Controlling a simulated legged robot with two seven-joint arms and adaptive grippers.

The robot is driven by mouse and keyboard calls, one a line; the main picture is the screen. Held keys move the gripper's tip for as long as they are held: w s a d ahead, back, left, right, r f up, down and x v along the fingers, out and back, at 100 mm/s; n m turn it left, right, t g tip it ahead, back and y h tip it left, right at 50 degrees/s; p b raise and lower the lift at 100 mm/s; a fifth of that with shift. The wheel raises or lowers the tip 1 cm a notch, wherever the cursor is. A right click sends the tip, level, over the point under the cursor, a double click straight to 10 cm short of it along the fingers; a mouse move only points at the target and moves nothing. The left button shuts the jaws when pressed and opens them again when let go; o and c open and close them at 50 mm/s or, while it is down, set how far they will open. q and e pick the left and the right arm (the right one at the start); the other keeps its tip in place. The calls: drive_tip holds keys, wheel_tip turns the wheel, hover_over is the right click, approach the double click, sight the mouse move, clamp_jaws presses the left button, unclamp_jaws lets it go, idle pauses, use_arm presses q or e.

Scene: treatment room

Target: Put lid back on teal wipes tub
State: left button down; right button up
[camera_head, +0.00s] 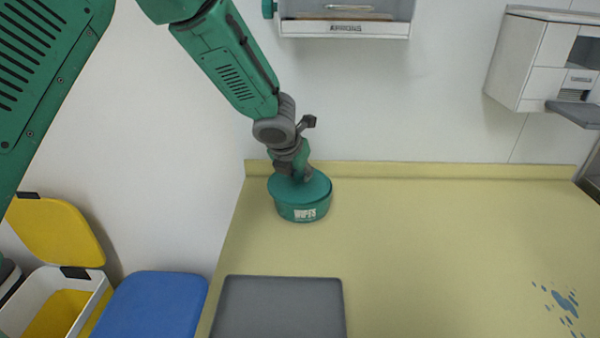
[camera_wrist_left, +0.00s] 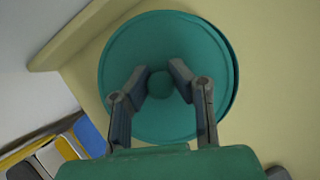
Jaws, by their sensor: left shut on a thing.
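The teal wipes tub (camera_head: 303,213) stands upright on the yellow counter near its back left corner, its white WIPES label facing me. The round teal lid (camera_head: 313,188) lies over the tub's top and covers its opening. In the left wrist view the lid (camera_wrist_left: 140,45) has a round knob (camera_wrist_left: 160,85) in its middle, and a strip of the tub's rim (camera_wrist_left: 235,75) shows past the lid's right edge. My left gripper (camera_head: 297,174) comes from above, its fingers (camera_wrist_left: 160,78) shut on the knob. Whether the lid is fully seated is unclear. My right gripper is out of view.
A grey tray (camera_head: 280,305) lies at the counter's front left. Blue spots (camera_head: 565,303) mark the counter's right side. A low ledge (camera_head: 420,170) runs along the wall. Yellow (camera_head: 55,230) and blue (camera_head: 155,305) bin lids stand left of the counter. The counter's middle is clear.

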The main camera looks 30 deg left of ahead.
use_arm(q)
drive_tip(key=shift+a, duration=0.2)
drive_tip(key=c, duration=1.4)
unclamp_jaws()
drive_tip(key=shift+a, duration=0.15)
drive_tip(key=shift+c, duration=0.2)
drive_tip(key=shift+o, duration=0.4)
drive_tip(key=shift+a+f, duration=0.15)
drive_tip(key=shift+a, duration=0.05)
drive_tip(key=o, duration=0.5)
drive_tip(key=shift+d, duration=0.35)
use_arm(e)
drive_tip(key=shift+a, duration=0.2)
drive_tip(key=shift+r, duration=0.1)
